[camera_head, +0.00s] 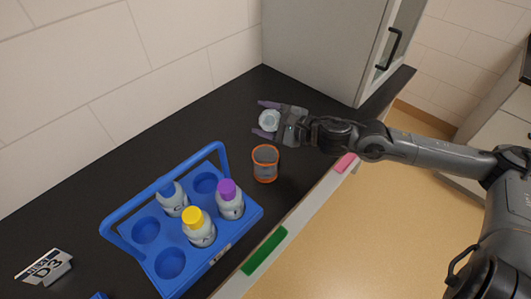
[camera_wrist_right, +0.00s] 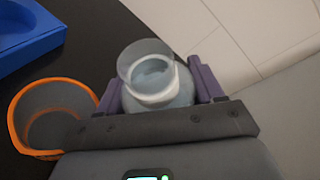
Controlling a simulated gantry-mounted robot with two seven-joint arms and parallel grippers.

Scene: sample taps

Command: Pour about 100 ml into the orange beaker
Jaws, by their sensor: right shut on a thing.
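The orange beaker (camera_head: 265,164), a clear cup with an orange rim, stands on the black counter near its front edge. It also shows in the right wrist view (camera_wrist_right: 52,118), to the left of my gripper. My right gripper (camera_head: 267,120) is shut on an open, clear bottle (camera_head: 269,121), with a purple finger on each side. In the right wrist view my right gripper (camera_wrist_right: 163,88) grips the bottle (camera_wrist_right: 152,73), whose mouth is open and which has pale liquid inside. The bottle is beside the beaker, apart from it. My left gripper is not in view.
A D3 sign (camera_head: 45,267) stands at left. A grey cabinet (camera_head: 325,45) is behind. Green (camera_head: 264,251) and pink (camera_head: 344,162) strips mark the front edge.

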